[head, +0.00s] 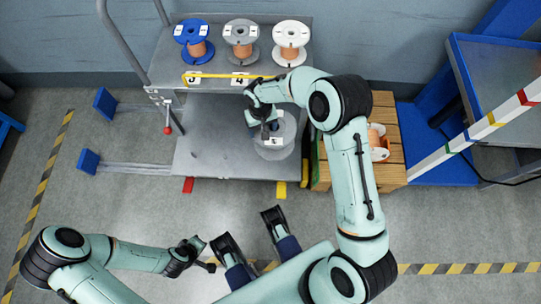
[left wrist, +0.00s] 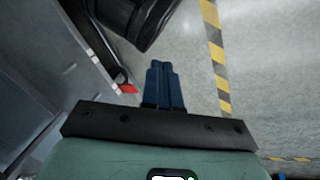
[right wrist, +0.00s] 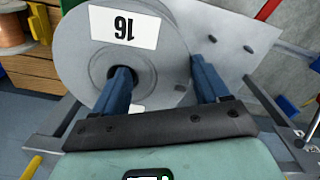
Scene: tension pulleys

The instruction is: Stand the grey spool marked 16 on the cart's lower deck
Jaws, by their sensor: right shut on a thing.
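The grey spool (right wrist: 165,62) shows its white label marked 16, upside down, in the right wrist view. My right gripper (right wrist: 160,72) is shut on it, one finger at the hub opening and the other near the flange's outer edge. In the head view the spool (head: 275,150) is below my right gripper (head: 268,122), over the right part of the cart's lower deck (head: 212,150). I cannot tell whether it touches the deck. My left gripper (left wrist: 164,66) is shut and empty, away from the cart; in the head view it is low, left of centre (head: 205,256).
The cart's upper shelf holds a blue spool (head: 194,42), another grey spool (head: 240,40) and a white spool (head: 291,40). A yellow strip (head: 225,75) runs along its front edge. A wooden crate (head: 392,172) with a copper-wound spool (head: 377,140) stands right of the cart. The deck's left part is clear.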

